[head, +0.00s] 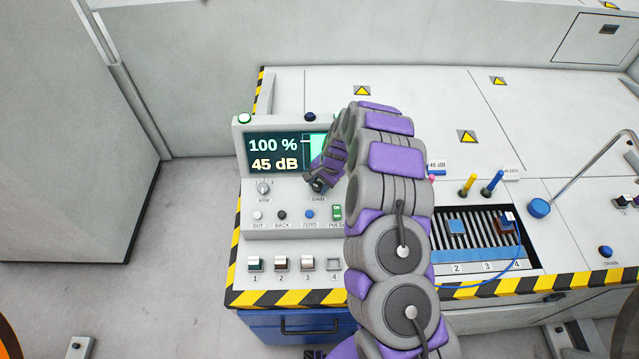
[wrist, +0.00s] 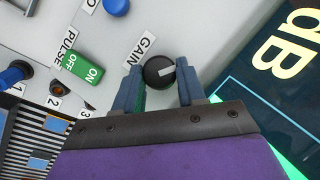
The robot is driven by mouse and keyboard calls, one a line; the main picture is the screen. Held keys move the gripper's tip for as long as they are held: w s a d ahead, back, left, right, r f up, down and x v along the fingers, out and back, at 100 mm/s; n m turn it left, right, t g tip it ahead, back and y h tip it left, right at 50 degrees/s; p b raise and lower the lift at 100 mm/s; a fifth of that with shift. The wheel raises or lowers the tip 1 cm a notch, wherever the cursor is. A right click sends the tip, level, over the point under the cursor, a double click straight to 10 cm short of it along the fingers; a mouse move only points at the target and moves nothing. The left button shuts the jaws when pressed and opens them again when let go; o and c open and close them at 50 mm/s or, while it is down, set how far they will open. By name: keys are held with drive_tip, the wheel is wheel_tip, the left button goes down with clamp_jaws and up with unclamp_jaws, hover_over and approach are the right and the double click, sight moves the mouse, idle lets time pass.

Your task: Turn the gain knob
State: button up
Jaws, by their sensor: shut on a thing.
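The gain knob (wrist: 158,72) is a round black knob with a pale pointer mark, beside the GAIN label in the wrist view. My gripper (wrist: 159,90) has one blue-grey finger on each side of it and is shut on it. In the head view my gripper (head: 317,184) is at the knob on the console, just above the GAIN label, and mostly covers the knob. The console display (head: 275,154) reads 100 % and 45 dB. My purple and grey arm hides the right part of the console.
The ARM knob (head: 264,187) is left of the gain knob. OUT, BACK and ZERO buttons and a green PULSE switch (head: 337,212) sit below. Numbered switches (head: 281,264) line the lower front. Yellow and blue probes (head: 468,184) stand at right above a slotted tray.

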drive_tip(key=o, duration=1)
drive_tip(key=shift+a, duration=0.1)
drive_tip(key=shift+o, duration=0.2)
drive_tip(key=p+v, duration=0.1)
drive_tip(key=v, duration=1.6)
drive_tip(key=shift+r, duration=0.15)
